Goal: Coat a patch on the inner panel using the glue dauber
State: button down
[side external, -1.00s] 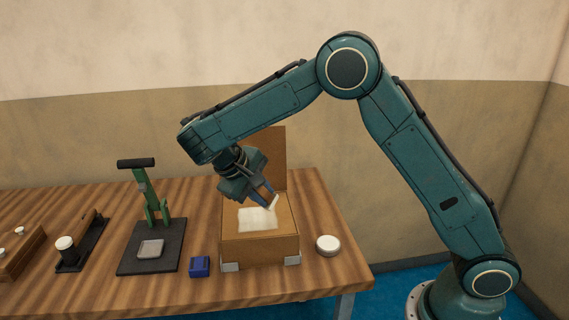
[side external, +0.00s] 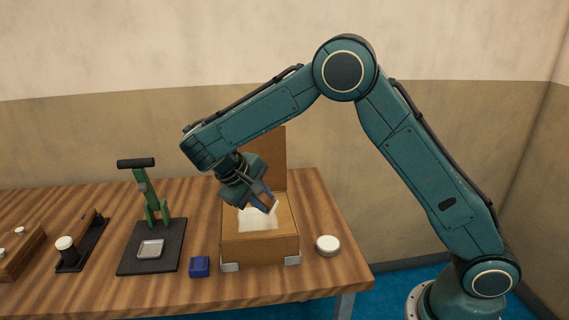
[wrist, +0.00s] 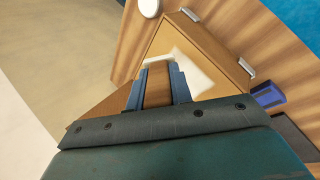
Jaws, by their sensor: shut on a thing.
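The brown box (side external: 260,248) stands open on the table with its lid (side external: 268,150) raised at the back. A pale white patch (side external: 256,219) covers part of its inside; it also shows in the wrist view (wrist: 196,72). My gripper (side external: 266,203) is over the box's open inside, shut on the glue dauber, whose white end (side external: 275,208) sticks out past the fingertips. In the wrist view, the dauber's brown body (wrist: 157,88) sits between the blue fingers, with the white strip (wrist: 159,62) beyond. I cannot tell whether the dauber touches the panel.
A round white-topped tin (side external: 328,245) stands right of the box. A small blue block (side external: 200,267) is at its front left. Further left are a green lever press (side external: 152,195) on a black base and a black stand with a white knob (side external: 66,244).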

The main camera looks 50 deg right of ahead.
notch_tip(320, 180, down, 5)
jog(key=shift+w+d+f, duration=0.2)
jog(key=shift+w+d, duration=0.05)
jog(key=shift+w+d+f, duration=0.1)
jog(key=shift+w+d, duration=0.4)
jog(key=shift+d, duration=0.05)
jog(key=shift+w+d, duration=3)
jog(key=shift+s+a, duration=3.7)
jog(key=shift+a, duration=0.05)
jog(key=shift+r, duration=4.05)
